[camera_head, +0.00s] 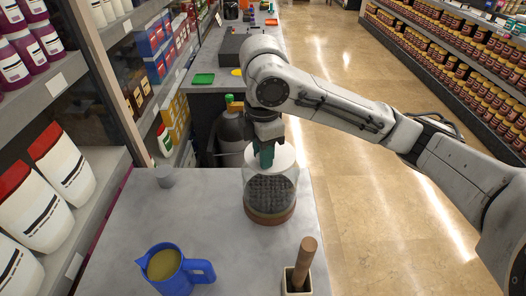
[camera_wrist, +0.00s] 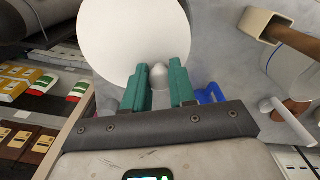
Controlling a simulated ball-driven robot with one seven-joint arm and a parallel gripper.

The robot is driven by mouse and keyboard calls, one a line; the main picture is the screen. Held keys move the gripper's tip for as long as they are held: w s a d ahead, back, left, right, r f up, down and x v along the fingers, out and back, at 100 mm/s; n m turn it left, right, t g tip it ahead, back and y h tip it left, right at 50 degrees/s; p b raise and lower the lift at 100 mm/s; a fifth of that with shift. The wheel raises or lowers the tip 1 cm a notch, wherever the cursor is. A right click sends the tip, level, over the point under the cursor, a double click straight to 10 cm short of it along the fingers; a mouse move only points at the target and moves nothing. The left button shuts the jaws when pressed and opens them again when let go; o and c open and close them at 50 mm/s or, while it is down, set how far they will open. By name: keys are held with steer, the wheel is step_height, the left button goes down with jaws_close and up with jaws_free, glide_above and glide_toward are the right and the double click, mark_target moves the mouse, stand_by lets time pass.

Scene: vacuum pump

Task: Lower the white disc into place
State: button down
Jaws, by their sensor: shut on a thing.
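The white disc (camera_head: 284,158) is at the top of a clear glass cylinder (camera_head: 287,180) with dark textured contents and a brown base (camera_head: 270,217). I cannot tell whether the disc touches the rim. In the wrist view the white disc (camera_wrist: 125,40) fills the upper middle, with a small pale knob (camera_wrist: 159,74) on it. My gripper (camera_head: 266,160) is above the cylinder, pointing down. In the wrist view the teal fingers of my gripper (camera_wrist: 159,82) stand on both sides of the knob, shut on it. The fingers hide part of the disc.
On the grey counter (camera_head: 130,215) stand a blue jug (camera_head: 165,270) with yellowish liquid, a small grey cylinder (camera_head: 165,177) and a square holder with a wooden handle (camera_head: 304,262). Stocked shelves (camera_head: 75,100) border the left. Open floor (camera_head: 380,230) lies to the right.

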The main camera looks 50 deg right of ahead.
steer(key=shift+f+b, duration=4.3)
steer(key=shift+f, duration=0.45)
steer(key=shift+f+b, duration=1.05)
steer(key=shift+f, duration=0.55)
steer(key=shift+d+f, duration=0.1)
steer(key=shift+f, duration=0.35)
steer(key=c, duration=0.8)
jaws_free()
steer(key=shift+c, duration=0.2)
steer(key=shift+f, duration=0.1)
steer(key=shift+s, duration=0.1)
